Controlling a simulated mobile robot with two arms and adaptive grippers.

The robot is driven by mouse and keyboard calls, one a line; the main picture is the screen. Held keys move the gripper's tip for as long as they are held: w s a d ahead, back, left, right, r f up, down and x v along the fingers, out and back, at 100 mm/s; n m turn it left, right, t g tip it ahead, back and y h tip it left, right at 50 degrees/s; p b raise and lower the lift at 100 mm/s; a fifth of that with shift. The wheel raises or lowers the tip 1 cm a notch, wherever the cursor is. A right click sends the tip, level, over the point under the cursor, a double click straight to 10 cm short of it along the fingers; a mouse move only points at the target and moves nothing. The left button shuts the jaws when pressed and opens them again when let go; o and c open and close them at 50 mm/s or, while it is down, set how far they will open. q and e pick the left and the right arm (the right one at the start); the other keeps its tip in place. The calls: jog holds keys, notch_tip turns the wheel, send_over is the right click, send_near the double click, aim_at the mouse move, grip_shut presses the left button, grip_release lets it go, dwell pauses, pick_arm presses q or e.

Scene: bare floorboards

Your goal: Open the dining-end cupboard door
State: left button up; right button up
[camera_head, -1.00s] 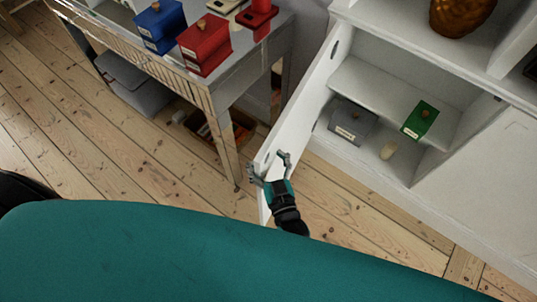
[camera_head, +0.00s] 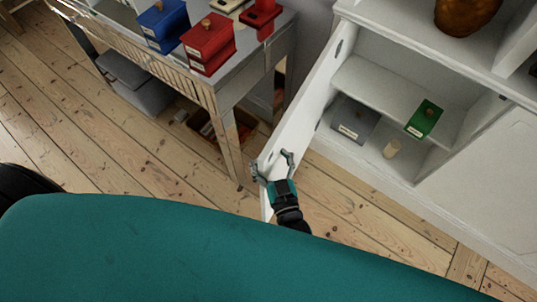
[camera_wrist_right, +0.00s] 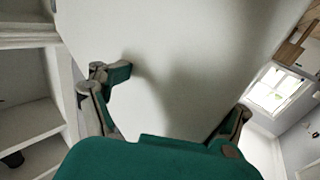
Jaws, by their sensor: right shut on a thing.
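The white cupboard door (camera_head: 303,112) stands wide open, swung out from the left side of the white cupboard (camera_head: 365,152). In the head view my right gripper (camera_head: 272,167) is at the door's free end, low near the floor, with its fingers at the door's edge. In the right wrist view the white door panel (camera_wrist_right: 190,50) fills the middle, between the fingers of my right gripper (camera_wrist_right: 170,95). The gripper is shut on the door; the exact contact is hard to see. My left gripper is in neither view.
A side table (camera_head: 222,98) with a blue box (camera_head: 163,25) and a red box (camera_head: 208,43) stands close left of the door. Floorboards in front are clear.

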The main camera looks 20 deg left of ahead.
jog(key=v, duration=1)
jog(key=shift+s, duration=0.45)
jog(key=shift+c, duration=0.5)
jog(key=shift+s+d, duration=0.25)
jog(key=shift+d, duration=0.05)
jog(key=shift+f, duration=0.1)
